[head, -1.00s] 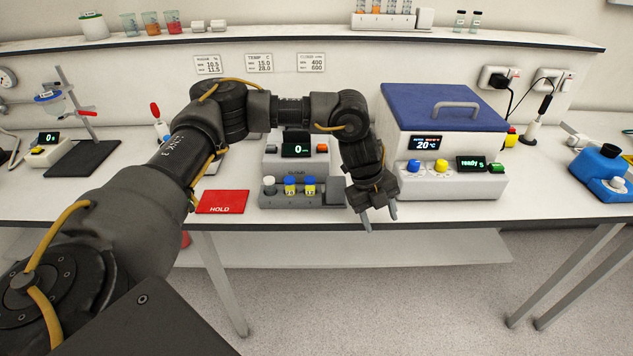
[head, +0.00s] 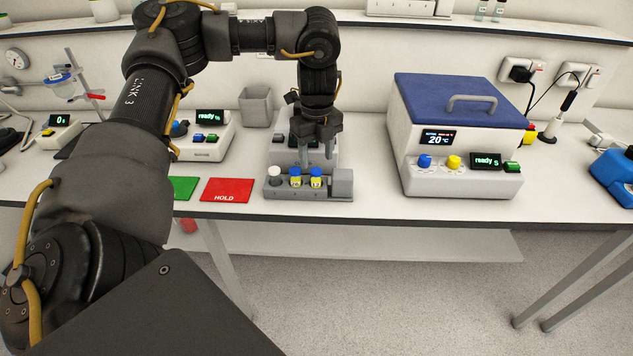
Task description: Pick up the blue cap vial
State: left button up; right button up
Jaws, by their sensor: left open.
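A small grey rack (head: 284,195) stands near the bench's front edge. It holds a white-cap vial (head: 275,176) at the left and two blue-cap vials with yellow labels, one in the middle (head: 296,177) and one to its right (head: 316,177). All stand upright. My left gripper (head: 318,156) points down just above or behind the right blue-cap vial, fingers apart and empty. The exact gap in depth between fingertips and vial cannot be told. My right gripper is not in view.
A white device with a blue lid (head: 460,100) stands to the right of the rack. A red HOLD mat (head: 228,189) and a green mat (head: 184,187) lie to the left. A grey bin (head: 256,107) stands behind. A shelf (head: 420,22) runs along the wall.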

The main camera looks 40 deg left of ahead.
aim_at(314, 172)
pick_arm(q)
jog(key=shift+f, duration=0.55)
jog(key=shift+s+d+f, duration=0.1)
jog(key=shift+d+f, duration=0.05)
jog(key=shift+f, duration=0.2)
jog(key=f, duration=0.4)
jog(key=shift+s+f, duration=0.1)
jog(key=shift+s, duration=0.15)
jog(key=shift+s+f, duration=0.15)
jog(key=shift+s, duration=0.1)
jog(key=shift+w+d+f, duration=0.1)
jog(key=c, duration=1.1)
jog(key=shift+o, duration=0.2)
